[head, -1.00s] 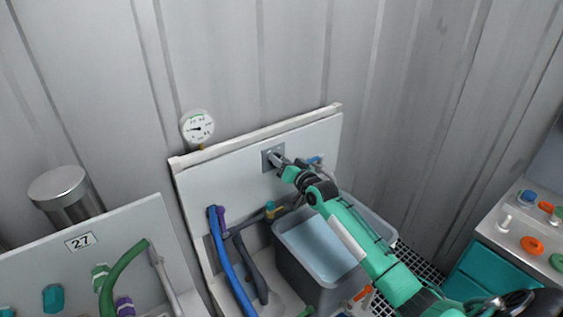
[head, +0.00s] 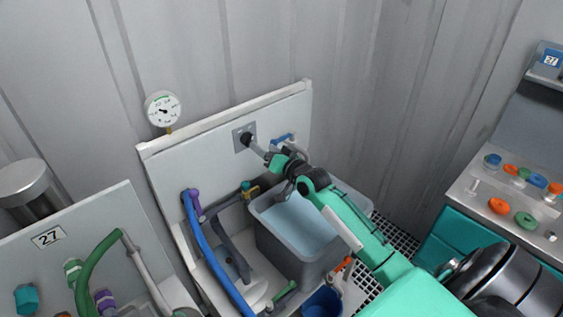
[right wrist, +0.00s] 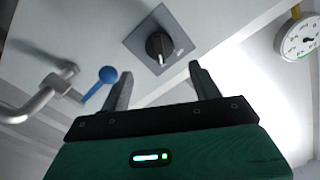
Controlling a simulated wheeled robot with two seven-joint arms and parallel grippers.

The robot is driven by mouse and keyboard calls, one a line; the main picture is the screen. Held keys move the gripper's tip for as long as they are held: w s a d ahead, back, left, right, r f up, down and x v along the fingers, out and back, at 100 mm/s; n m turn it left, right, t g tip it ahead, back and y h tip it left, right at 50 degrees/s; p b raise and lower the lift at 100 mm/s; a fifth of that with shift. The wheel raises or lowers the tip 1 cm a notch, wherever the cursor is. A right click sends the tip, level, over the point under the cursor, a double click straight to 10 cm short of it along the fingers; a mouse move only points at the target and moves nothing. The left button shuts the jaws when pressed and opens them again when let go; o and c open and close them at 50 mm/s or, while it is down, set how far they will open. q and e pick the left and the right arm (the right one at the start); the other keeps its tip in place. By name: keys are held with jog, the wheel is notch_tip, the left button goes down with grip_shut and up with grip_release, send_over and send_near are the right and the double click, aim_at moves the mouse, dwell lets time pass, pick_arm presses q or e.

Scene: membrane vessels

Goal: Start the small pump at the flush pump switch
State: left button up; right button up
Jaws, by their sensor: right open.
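The flush pump switch is a black rotary knob (head: 246,138) on a square grey plate on the white panel. It also shows in the right wrist view as a black knob (right wrist: 159,47) with a white line towards its lower edge. My right gripper (head: 261,153) is just in front of the switch, to its lower right. In the right wrist view my right gripper (right wrist: 161,82) is open and empty, its fingers apart, with the knob beyond the gap and clear of both. My left gripper is not in view.
A round gauge (head: 163,110) stands at the panel's upper left edge. A blue-handled valve (head: 284,138) is right of the switch; it also shows in the right wrist view (right wrist: 107,75). A grey water tub (head: 277,237) and a blue hose (head: 212,250) are below.

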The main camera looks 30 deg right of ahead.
jog(key=s+d+b, duration=0.1)
jog(key=s, duration=0.6)
jog(key=shift+s, duration=0.1)
jog(key=s+a+f+n+g, duration=0.3)
jog(key=s+a+f+g, duration=0.1)
jog(key=s+a+f, duration=0.5)
jog(key=s+a+f+n+g+h, duration=0.1)
jog(key=s+a+f+g, duration=0.15)
jog(key=s, duration=0.55)
jog(key=s+a+f+n+g, duration=0.1)
jog(key=s+a+f+g, duration=0.2)
jog(key=s, duration=0.5)
jog(key=s+a+f+n+g+h, duration=0.1)
jog(key=s+a+f+n+g, duration=0.15)
jog(key=s+g, duration=0.45)
jog(key=s+d+f, duration=0.1)
jog(key=s+f, duration=0.1)
jog(key=f, duration=1.5)
jog(key=s+f, duration=0.2)
jog(key=f, duration=1.5)
jog(key=s+d+f, duration=0.3)
jog(key=s+f, duration=1.4)
jog(key=s, duration=0.1)
jog(key=shift+d+h, duration=0.2)
jog(key=shift+h, duration=0.1)
